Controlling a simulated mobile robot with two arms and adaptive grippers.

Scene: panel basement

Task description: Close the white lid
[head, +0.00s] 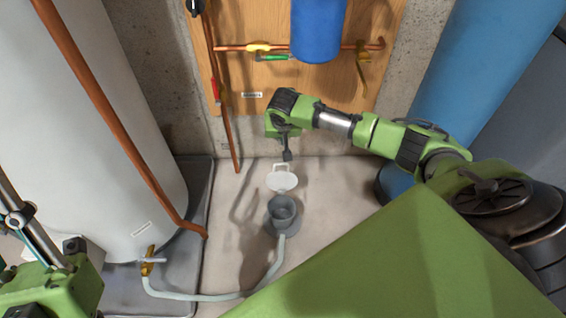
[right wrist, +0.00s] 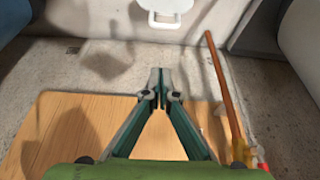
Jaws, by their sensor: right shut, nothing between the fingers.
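The white lid (head: 283,181) stands open at the back of a small grey floor drain pot (head: 283,214) in the head view. Its loop handle is at the far end, toward the wall. In the right wrist view the lid (right wrist: 170,5) and its handle show at the top edge, partly cut off. My right gripper (head: 287,156) is shut and empty, pointing down near the handle end of the lid. In the right wrist view its fingertips (right wrist: 160,79) are together and appear apart from the lid. My left gripper is not in view; only part of my left arm shows.
A pale hose (head: 210,297) runs from the pot to a brass valve (head: 148,262) by the white tank (head: 80,120). A wooden panel (head: 240,75) with copper pipes is behind my right arm. A blue cylinder (head: 470,80) stands at right. Floor around the pot is mostly clear.

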